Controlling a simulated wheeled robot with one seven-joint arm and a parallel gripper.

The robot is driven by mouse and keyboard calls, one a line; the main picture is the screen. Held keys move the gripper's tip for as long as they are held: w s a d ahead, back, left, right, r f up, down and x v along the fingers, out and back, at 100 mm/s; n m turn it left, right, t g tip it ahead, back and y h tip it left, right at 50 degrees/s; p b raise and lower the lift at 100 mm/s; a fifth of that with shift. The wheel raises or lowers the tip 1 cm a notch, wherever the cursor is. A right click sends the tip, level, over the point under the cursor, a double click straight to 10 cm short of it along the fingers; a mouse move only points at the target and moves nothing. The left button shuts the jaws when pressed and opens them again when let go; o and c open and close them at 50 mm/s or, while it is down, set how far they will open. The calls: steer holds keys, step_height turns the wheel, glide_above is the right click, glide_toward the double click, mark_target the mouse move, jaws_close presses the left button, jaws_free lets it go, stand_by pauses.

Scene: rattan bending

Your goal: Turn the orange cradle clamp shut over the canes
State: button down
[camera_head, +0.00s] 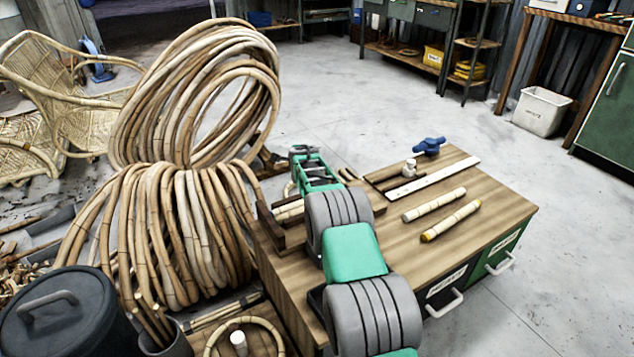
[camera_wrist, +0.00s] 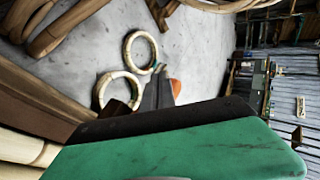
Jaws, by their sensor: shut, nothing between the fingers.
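A small orange part (camera_wrist: 175,87), likely the cradle clamp, shows in the wrist view just right of the dark fingers of my gripper (camera_wrist: 158,86). Most of it is hidden, so I cannot tell its angle or whether the fingers touch it. In the head view my green gripper (camera_head: 315,172) is over the left part of the bench, and its fingertips are hard to make out. Pale canes (camera_head: 288,211) lie in the brown wooden cradle (camera_head: 291,236) beside it, partly hidden by my arm. Cane ends (camera_wrist: 28,150) also show at the lower left of the wrist view. The gripper is shut and empty.
The wooden bench (camera_head: 480,190) holds two short cane pieces (camera_head: 434,205), a white strip (camera_head: 433,180), a small white bottle (camera_head: 409,168) and a blue-handled tool (camera_head: 429,146). Large rattan coils (camera_head: 180,225) stand close at left.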

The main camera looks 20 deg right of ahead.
steer(key=shift+w+d, duration=0.45)
stand_by(0.5)
steer(key=a+r+p, duration=0.1)
steer(key=a+r, duration=0.2)
steer(key=a, duration=0.2)
steer(key=s+a+r+p, duration=0.1)
steer(key=a+r+p, duration=0.1)
steer(key=a+r, duration=0.2)
steer(key=a, duration=0.2)
steer(key=shift+a+p, duration=0.3)
steer(key=shift+s, duration=0.1)
